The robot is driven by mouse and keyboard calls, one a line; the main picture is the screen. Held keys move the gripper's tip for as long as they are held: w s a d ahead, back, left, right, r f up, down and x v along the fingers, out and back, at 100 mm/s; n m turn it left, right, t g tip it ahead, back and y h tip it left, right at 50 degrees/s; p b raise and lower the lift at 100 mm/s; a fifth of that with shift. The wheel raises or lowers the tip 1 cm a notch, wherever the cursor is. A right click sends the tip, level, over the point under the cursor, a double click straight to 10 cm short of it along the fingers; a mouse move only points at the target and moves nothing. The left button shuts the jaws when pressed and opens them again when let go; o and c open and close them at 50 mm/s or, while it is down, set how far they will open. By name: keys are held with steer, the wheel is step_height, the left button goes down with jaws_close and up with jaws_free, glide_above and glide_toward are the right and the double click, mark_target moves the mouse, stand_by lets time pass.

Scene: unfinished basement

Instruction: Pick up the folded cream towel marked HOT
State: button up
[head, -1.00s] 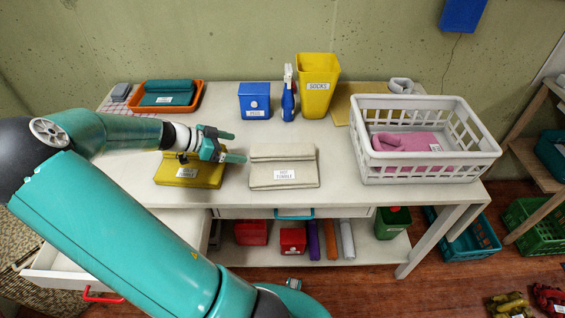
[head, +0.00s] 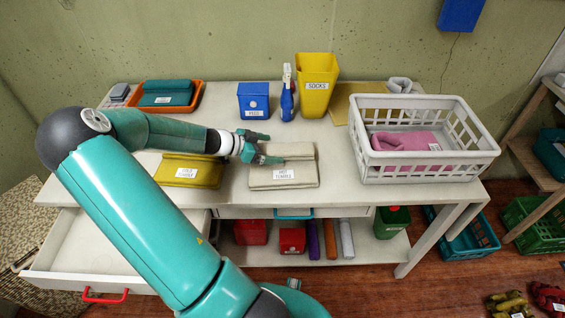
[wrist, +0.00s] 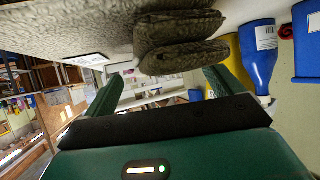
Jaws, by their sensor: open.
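The folded cream towel (head: 297,178) lies on the white table, with a label on its front that reads HOT TUMBLE. In the wrist view its folded edge (wrist: 180,42) is close in front, between the two fingers in picture width and higher in the picture. My gripper (head: 268,148) is open at the towel's back left side, with the lower finger near or over the towel's left edge. It also shows in the wrist view (wrist: 160,85), with its fingers apart and nothing between the tips. I cannot tell whether a finger touches the cloth.
A yellow folded towel (head: 190,172) lies to the left. A blue box (head: 253,97), a spray bottle (head: 287,102) and a yellow SOCKS bin (head: 317,84) stand behind. A white basket (head: 430,170) with a pink towel is on the right. A drawer (head: 85,285) stands open.

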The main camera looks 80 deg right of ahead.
steer(key=shift+x, duration=0.9)
steer(key=c, duration=1.2)
steer(key=shift+w+r, duration=0.1)
steer(key=shift+r, duration=0.45)
steer(key=c, duration=0.4)
steer(key=shift+o, duration=0.2)
step_height(320, 180, up, 2)
steer(key=shift+r, duration=0.2)
steer(key=s+a+r, duration=0.1)
steer(key=a+r, duration=0.8)
steer(key=a, duration=0.5)
steer(key=shift+r, duration=0.3)
